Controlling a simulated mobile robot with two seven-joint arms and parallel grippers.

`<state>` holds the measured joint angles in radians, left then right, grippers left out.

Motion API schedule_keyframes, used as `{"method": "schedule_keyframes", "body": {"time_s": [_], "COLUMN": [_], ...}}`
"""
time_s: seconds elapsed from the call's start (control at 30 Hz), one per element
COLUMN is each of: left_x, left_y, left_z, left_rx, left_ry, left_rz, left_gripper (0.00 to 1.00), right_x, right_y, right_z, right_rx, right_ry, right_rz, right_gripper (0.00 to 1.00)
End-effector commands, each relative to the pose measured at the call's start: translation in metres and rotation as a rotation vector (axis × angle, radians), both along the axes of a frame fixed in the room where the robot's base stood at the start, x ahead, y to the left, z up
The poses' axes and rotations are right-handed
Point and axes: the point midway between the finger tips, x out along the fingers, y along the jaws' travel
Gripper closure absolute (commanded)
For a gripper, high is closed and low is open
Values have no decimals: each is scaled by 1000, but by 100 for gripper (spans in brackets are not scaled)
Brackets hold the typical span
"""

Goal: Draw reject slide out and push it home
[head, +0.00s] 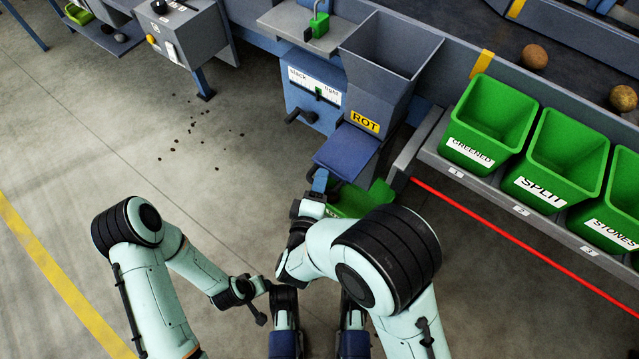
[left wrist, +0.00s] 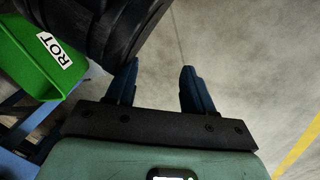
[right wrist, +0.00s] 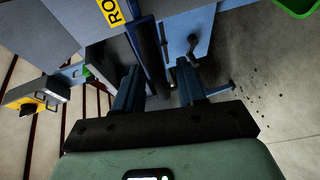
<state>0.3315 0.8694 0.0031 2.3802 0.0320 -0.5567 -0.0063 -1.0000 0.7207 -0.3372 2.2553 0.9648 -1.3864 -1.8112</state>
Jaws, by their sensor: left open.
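The reject slide appears to be the dark blue plate (head: 349,147) under the hopper with the yellow ROT label (head: 365,122). My right gripper (head: 319,181) is at the plate's near left edge. In the right wrist view, the fingers of my right gripper (right wrist: 157,70) stand apart on either side of a dark blue bar-like edge (right wrist: 150,50). Whether they touch it is unclear. My left gripper (left wrist: 160,68) is open and empty over bare floor in the left wrist view. Its fingers cannot be made out surely in the head view.
A green ROT bin (left wrist: 30,55) stands below the hopper, partly hidden by my right arm. A blue slack/tight box (head: 313,95) with a black handle (head: 300,116) stands left of the hopper. Green bins (head: 490,115) line the right shelf.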

Motion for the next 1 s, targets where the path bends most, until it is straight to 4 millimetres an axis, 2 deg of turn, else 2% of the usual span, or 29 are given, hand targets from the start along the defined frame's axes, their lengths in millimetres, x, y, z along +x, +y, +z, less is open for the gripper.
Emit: {"method": "schedule_keyframes", "body": {"time_s": [0.03, 0.1, 0.13, 0.37, 0.53, 0.6, 0.8, 1.0], "left_x": [0, 0, 0, 3, 20, 15, -9, -14], "left_y": [0, 0, 0, -1, -9, -14, -25, -28], "left_z": [0, 0, 0, 5, 38, 48, 58, 59], "left_rx": [0, 0, 0, 0, -8, -19, -48, -56], "left_ry": [0, 0, 0, -11, -77, -66, -2, 12], "left_rz": [0, 0, 0, -1, -13, -22, -45, -50], "left_gripper": [47, 47, 47, 47, 47, 47, 47, 47], "right_x": [0, 0, 0, 4, 35, 51, 88, 100], "right_y": [0, 0, 0, -3, -27, -38, -64, -71], "right_z": [0, 0, 0, 1, 5, 5, 3, 1], "right_rx": [0, 0, 0, -1, -2, -2, 1, 1], "right_ry": [0, 0, 0, -1, -2, -2, -3, -2], "right_rz": [0, 0, 0, -2, -6, -5, -2, 2], "right_gripper": [73, 96, 100, 100, 100, 100, 100, 100]}}
